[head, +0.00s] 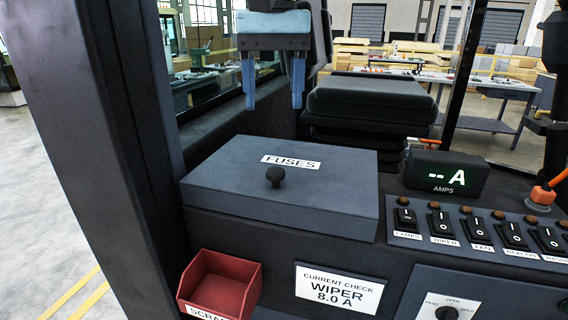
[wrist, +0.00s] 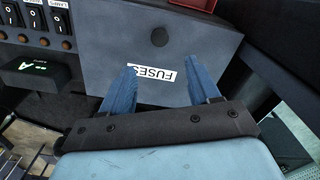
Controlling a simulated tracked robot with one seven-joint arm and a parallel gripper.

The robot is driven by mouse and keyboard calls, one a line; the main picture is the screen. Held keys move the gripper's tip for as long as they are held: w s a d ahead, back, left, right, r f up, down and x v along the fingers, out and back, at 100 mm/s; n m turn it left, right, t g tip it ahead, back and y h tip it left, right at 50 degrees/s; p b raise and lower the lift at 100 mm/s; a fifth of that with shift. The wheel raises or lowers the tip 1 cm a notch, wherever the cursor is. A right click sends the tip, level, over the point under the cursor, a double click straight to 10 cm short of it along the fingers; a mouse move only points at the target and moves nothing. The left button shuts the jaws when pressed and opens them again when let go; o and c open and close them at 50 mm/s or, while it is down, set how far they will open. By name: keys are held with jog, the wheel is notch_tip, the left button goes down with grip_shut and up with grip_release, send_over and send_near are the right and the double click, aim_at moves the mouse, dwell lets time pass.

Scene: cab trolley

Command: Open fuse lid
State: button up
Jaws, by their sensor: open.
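The fuse lid (head: 330,175) is a flat dark grey cover with a white FUSES label (head: 290,162) and a round black knob (head: 275,176) near its front edge. It lies shut on its box. My gripper (head: 272,100) has two blue fingers pointing down, apart and empty, above and behind the lid in the head view. In the wrist view my gripper (wrist: 163,88) shows its fingers on either side of the FUSES label (wrist: 152,73). The knob (wrist: 160,37) lies beyond the fingertips there, apart from them.
A red scrap bin (head: 219,284) stands in front of the lid at left. A row of switches (head: 474,228) and an amps display (head: 444,174) are at right. A black seat (head: 372,100) is behind. A dark cab post (head: 100,150) stands at left.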

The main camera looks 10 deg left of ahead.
aim_at(275, 170)
notch_tip(275, 170, down, 12)
jog(key=shift+f, duration=0.15)
dwell(0.3)
grip_shut()
dwell(0.5)
